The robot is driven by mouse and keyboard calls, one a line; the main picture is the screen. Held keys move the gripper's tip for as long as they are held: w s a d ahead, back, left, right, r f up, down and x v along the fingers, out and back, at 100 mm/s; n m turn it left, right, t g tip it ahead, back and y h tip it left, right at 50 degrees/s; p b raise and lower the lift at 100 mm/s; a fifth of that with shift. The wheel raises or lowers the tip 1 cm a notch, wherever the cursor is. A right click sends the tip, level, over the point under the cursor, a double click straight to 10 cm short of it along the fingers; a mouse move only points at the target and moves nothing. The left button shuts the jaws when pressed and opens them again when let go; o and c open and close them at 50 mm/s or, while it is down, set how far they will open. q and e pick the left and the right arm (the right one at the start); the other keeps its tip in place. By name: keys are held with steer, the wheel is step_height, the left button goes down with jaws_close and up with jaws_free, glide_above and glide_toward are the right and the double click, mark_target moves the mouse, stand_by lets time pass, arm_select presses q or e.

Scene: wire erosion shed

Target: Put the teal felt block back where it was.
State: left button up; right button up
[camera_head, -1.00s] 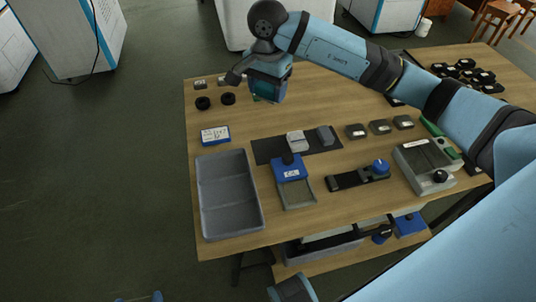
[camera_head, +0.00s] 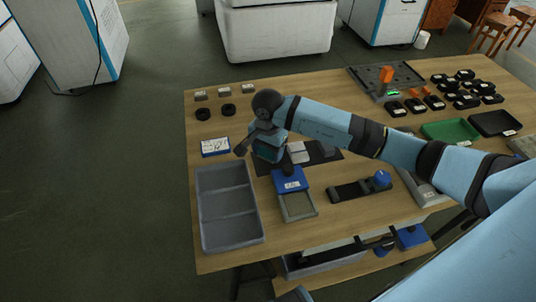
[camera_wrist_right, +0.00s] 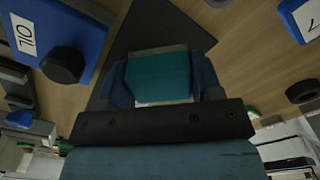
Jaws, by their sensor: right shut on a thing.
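The teal felt block (camera_wrist_right: 158,78) is held between the two fingers of my right gripper (camera_wrist_right: 160,88) in the wrist view. In the head view my right gripper (camera_head: 268,155) is over the left end of the dark mat (camera_head: 328,156), and the block is hard to tell from the gripper there. The mat also shows past the block in the wrist view (camera_wrist_right: 150,22). I cannot tell whether the block touches the mat. A light grey block (camera_head: 298,152) stands on the mat right of the gripper. My left gripper is not in view.
A blue oil box (camera_head: 289,182) with a black knob is just in front of the gripper. A grey divided tray (camera_head: 230,243) lies front left. A blue-edged label card (camera_head: 215,146) is to the left. Black rings (camera_head: 228,110) lie behind.

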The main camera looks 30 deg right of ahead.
steer(key=shift+f, duration=1)
steer(key=shift+f+b, duration=0.25)
steer(key=shift+b, duration=0.05)
steer(key=o, duration=0.9)
steer(key=shift+r, duration=0.1)
steer(key=shift+r, duration=0.1)
steer(key=shift+r+p, duration=0.3)
steer(key=shift+p, duration=0.05)
step_height(320, 180, up, 12)
steer(key=shift+f, duration=0.2)
